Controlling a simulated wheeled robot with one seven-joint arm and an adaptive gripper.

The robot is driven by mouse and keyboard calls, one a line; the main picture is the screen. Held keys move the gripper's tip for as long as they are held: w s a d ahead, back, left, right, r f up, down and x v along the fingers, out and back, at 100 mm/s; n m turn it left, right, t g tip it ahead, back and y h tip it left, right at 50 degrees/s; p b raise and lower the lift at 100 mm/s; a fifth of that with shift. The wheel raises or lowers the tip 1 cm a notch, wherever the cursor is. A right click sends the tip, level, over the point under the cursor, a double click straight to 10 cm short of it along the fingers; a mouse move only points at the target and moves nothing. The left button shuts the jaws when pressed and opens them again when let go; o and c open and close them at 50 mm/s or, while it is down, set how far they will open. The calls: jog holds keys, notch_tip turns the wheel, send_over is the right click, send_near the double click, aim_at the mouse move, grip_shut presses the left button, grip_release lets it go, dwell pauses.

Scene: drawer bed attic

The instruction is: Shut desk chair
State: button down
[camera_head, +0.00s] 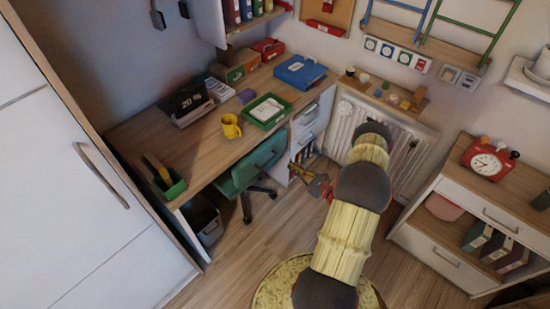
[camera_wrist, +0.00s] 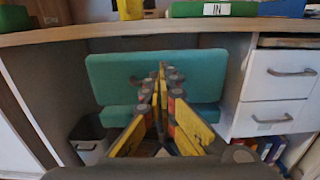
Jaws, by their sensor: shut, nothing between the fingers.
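The teal desk chair (camera_head: 247,172) stands at the desk (camera_head: 195,150), largely beneath the desktop, with its dark base on the floor. In the wrist view its backrest (camera_wrist: 115,75) faces me just below the desk edge, with a strip of seat (camera_wrist: 115,117) under it. My gripper (camera_head: 318,186) is right of the chair in the head view, at the end of my arm. In the wrist view my gripper (camera_wrist: 160,72) is shut and empty, its fingertips in front of the backrest. I cannot tell whether they touch it.
White drawers (camera_wrist: 275,90) stand right of the chair under the desk. A grey bin (camera_wrist: 89,140) is at its left. A radiator (camera_head: 345,118) is on the back wall, and a low cabinet (camera_head: 480,215) stands at right. Wooden floor (camera_head: 225,250) is clear in front.

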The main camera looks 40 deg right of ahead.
jog(key=b, duration=0.4)
send_near(262, 147)
jog(key=w, duration=0.5)
jog(key=shift+a+f, duration=0.1)
jog(key=shift+w, duration=0.1)
jog(key=w+b, duration=0.1)
jog(key=w, duration=0.3)
jog(key=shift+w+a, duration=0.2)
jog(key=shift+w, duration=0.1)
jog(key=shift+w, duration=0.1)
jog(key=shift+d, duration=0.1)
